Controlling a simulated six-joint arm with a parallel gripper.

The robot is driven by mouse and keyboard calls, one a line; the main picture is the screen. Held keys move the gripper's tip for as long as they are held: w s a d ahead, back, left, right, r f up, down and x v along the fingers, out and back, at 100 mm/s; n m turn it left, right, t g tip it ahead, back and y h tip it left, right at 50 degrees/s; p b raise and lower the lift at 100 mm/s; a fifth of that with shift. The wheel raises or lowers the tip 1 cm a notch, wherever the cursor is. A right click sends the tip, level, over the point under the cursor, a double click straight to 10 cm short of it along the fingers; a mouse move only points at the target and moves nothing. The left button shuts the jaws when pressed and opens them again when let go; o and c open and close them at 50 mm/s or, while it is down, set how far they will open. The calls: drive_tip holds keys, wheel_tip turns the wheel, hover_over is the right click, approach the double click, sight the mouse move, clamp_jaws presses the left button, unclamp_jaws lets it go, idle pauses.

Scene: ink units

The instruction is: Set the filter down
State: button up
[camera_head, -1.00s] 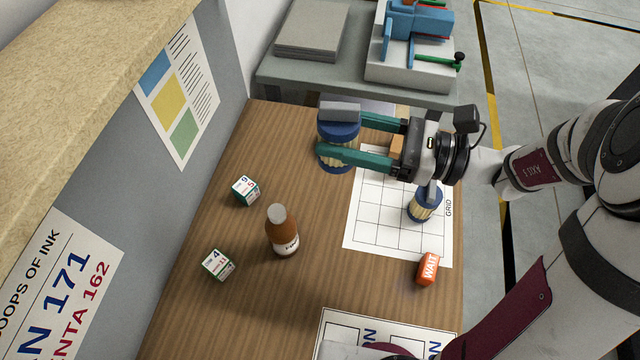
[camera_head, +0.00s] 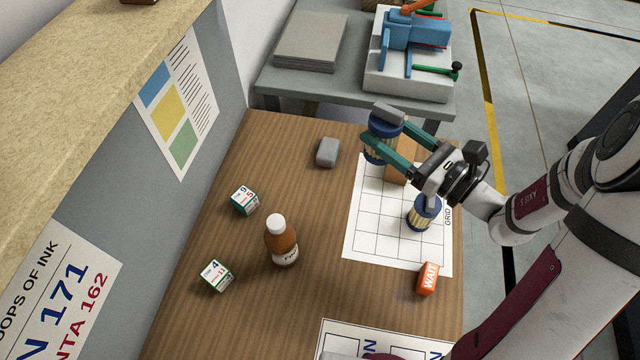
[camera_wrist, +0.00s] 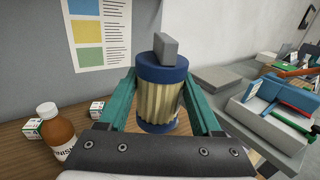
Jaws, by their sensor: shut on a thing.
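My gripper (camera_head: 383,129) has its teal fingers shut on a filter (camera_head: 378,152) with blue end caps and pleated cream sides, a grey block on its top. In the wrist view, the filter (camera_wrist: 157,103) stands upright between the fingers. In the head view it is by the far left corner of the white grid sheet (camera_head: 378,215); whether its base touches the table I cannot tell. A second, smaller-looking filter (camera_head: 420,216) stands on the grid sheet below my wrist, partly covered by it.
A tan block (camera_head: 402,168) is right beside the held filter. A grey block (camera_head: 328,152) lies to its left. An orange WAIT block (camera_head: 428,278), a brown bottle (camera_head: 282,243) and two printed cubes (camera_head: 244,200) (camera_head: 215,276) stand nearer.

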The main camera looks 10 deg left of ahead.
wheel_tip(320, 180, down, 10)
drive_tip(key=a+f, duration=0.6)
drive_tip(key=a, duration=0.5)
drive_tip(key=shift+w+f, duration=0.15)
drive_tip(key=shift+w, duration=0.3)
drive_tip(key=shift+w+a+f, duration=0.1)
drive_tip(key=shift+a+f, duration=0.05)
drive_tip(key=shift+f, duration=1)
drive_tip(key=shift+a+f, duration=0.15)
drive_tip(key=shift+f, duration=0.95)
drive_tip(key=o, duration=1.4)
drive_tip(key=shift+o, duration=0.2)
